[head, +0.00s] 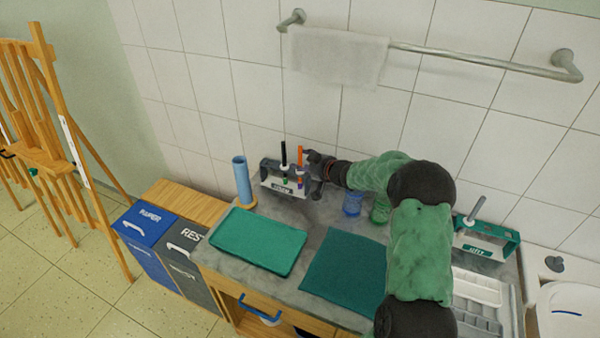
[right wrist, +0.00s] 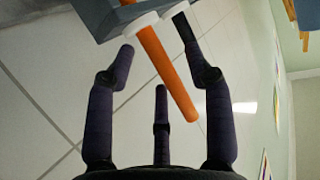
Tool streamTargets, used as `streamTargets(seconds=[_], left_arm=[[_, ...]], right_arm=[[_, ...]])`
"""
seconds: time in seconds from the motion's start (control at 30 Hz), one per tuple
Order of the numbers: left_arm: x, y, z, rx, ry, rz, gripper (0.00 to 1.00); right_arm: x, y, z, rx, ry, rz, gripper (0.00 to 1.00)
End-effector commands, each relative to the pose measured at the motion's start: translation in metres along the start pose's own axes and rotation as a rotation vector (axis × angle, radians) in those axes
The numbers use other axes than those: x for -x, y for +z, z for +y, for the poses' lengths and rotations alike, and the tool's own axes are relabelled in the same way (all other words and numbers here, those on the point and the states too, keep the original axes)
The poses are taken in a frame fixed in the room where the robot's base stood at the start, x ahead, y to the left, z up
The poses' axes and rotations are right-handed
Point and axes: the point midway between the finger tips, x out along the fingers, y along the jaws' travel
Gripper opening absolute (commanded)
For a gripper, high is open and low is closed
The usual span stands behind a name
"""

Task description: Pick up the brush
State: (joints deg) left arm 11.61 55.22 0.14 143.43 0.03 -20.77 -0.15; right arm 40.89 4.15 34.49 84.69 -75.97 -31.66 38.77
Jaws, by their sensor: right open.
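My right gripper (head: 312,168) is at the holder's right side, close to the orange handle. In the right wrist view, the orange handle (right wrist: 168,75) lies between the spread fingers of the open right gripper (right wrist: 165,68), with gaps on both sides. The black handle (right wrist: 184,28) is just beyond. My left gripper is out of view.
A blue cylinder (head: 241,182) stands left of the holder. A blue cup (head: 352,204) and a green cup (head: 380,210) stand under my right forearm. Another holder (head: 485,242) stands at right.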

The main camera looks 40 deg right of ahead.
Motion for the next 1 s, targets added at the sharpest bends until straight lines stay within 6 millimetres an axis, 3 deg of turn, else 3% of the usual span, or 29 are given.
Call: streamTargets(seconds=[0.13,0.4,0.47,0.6,1.0], left_arm=[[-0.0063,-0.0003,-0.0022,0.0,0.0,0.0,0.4],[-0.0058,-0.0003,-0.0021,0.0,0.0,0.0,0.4],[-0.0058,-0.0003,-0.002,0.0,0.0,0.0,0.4],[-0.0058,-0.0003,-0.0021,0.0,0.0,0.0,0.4],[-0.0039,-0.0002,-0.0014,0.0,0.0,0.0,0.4]], right_arm=[[-0.0155,0.0014,-0.0001,-0.001,-0.001,0.001,0.53],[-0.0174,-0.0002,0.0003,-0.001,0.001,0.0,0.53],[-0.0174,-0.0002,0.0002,-0.001,0.0,0.0,0.39],[-0.0173,0.0,0.0002,-0.001,0.0,0.0,0.0],[-0.016,-0.0033,0.0002,0.0,0.0,0.001,0.0]])
